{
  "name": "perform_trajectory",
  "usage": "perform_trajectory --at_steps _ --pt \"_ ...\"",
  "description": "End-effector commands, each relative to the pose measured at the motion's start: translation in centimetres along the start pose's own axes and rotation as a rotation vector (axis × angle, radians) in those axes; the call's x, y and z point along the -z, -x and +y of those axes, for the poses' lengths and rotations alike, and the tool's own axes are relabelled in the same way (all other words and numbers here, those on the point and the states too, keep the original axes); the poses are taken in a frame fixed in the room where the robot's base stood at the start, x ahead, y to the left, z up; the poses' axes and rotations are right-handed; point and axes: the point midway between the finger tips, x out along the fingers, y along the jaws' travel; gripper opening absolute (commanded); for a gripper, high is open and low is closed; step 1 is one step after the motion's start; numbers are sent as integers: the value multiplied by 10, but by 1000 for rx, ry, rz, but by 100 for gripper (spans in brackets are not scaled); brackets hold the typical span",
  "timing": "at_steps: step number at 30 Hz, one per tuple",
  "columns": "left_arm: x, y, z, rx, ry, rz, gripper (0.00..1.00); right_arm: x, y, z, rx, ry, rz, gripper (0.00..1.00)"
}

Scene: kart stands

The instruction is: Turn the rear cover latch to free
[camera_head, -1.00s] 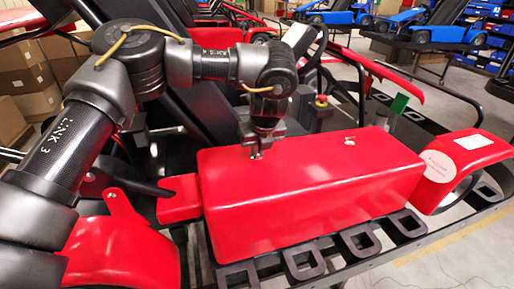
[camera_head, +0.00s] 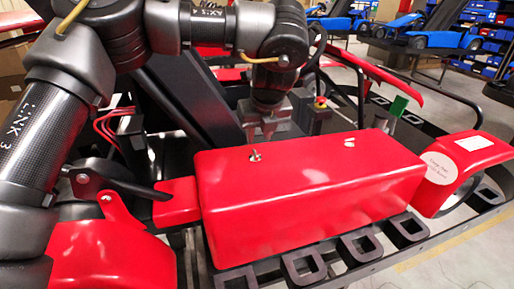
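The red rear cover (camera_head: 310,195) is a long box on the back of the kart. Two small metal latches sit on its top: one at the left (camera_head: 255,156) and one at the right (camera_head: 349,142). The left latch is uncovered and its tab stands up; its exact turn is too small to tell. My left gripper (camera_head: 265,134) is just behind the cover's far edge, pointing down, apart from the left latch. Its fingers appear spread, with nothing seen between them. My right gripper is out of view.
A red fender with a white round sticker (camera_head: 439,166) is at the right. A black frame with square openings (camera_head: 305,266) runs along the near side. A steering wheel, a seat and a green tag (camera_head: 398,105) are behind the cover. Blue karts stand farther back.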

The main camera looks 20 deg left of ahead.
Motion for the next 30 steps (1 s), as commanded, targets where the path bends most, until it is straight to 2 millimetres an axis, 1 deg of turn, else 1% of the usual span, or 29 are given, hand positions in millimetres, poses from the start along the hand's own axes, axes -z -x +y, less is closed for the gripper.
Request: perform_trajectory --at_steps 1,3,6,11,19,22,24,25,30 --pt "0 8 0 1 0 -5 31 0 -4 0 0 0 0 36" --pt "0 18 0 1 1 -4 31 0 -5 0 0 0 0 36" --pt "0 28 0 0 1 -2 31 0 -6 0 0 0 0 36" --pt "0 34 1 -1 0 0 31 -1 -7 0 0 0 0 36" --pt "0 35 1 -1 0 0 31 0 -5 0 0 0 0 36" --pt "-5 45 1 -1 1 0 31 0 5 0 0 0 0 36" --pt "-10 59 1 0 1 0 31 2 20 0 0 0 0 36" --pt "-12 62 1 -1 1 0 31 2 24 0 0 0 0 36" --pt "-24 90 1 -1 1 0 31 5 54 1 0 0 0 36"
